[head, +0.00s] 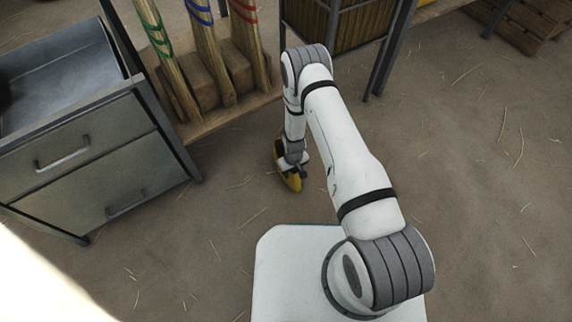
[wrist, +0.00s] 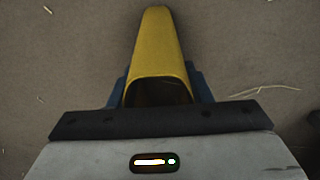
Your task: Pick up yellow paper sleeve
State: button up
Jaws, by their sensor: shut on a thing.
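The yellow paper sleeve (wrist: 157,50) is a tapered, hollow tube. In the wrist view its wide open end faces the camera and its narrow end points away. My gripper (wrist: 160,92) is shut on the sleeve, with a blue finger on each side of its wide end. In the head view the sleeve (head: 291,182) shows as a small yellow shape at the end of my arm, above the dirt floor. My gripper (head: 291,166) partly hides it there. How high it is above the floor I cannot tell.
A grey metal drawer cabinet (head: 80,155) with its open top drawer (head: 60,75) stands at the left. Several wooden handles with green, blue and red bands (head: 207,45) stand on a wooden rack (head: 225,120). A wooden crate (head: 350,25) is behind. Straw-strewn floor (head: 480,150) is open at the right.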

jog(key=shift+c, duration=1.2)
